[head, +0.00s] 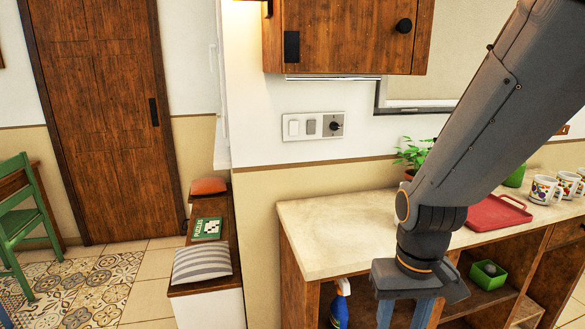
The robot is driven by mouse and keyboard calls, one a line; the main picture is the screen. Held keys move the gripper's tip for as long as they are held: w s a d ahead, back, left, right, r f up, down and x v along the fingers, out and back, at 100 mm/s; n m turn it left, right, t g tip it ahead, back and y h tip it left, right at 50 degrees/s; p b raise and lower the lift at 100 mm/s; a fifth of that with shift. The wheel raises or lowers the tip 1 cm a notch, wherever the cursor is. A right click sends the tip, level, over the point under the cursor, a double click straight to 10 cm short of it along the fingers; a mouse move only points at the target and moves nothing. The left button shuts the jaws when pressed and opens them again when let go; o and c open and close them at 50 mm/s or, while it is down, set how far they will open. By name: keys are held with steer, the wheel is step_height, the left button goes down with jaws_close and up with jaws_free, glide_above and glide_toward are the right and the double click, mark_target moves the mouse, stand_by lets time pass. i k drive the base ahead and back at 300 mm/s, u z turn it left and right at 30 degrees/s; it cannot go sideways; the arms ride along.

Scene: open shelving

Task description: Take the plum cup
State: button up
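Several white mugs with coloured prints stand on the countertop at the right edge, among them a near mug (542,189) and one beside it (567,184). The prints are too small to tell which mug is the plum cup. My gripper (404,314) hangs down in front of the counter's front edge, left of the mugs and apart from them. Its two blue-grey fingers are spread with a gap between them, and nothing shows in it. The fingertips run out of the bottom of the picture.
The pale countertop (330,232) is clear at its left end. A red tray (498,212) lies between my arm and the mugs. A potted plant (413,155) stands behind my arm. Below are open shelves with a green box (488,273) and a blue spray bottle (339,306).

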mark_target(543, 188)
steer(key=z, duration=1.85)
steer(key=k, duration=1.15)
steer(key=z, duration=0.9)
steer(key=i, duration=3.45)
steer(key=u, duration=0.65)
steer(key=i, duration=1)
steer(key=u, duration=1.85)
steer(key=i, duration=0.85)
steer(key=u, duration=0.75)
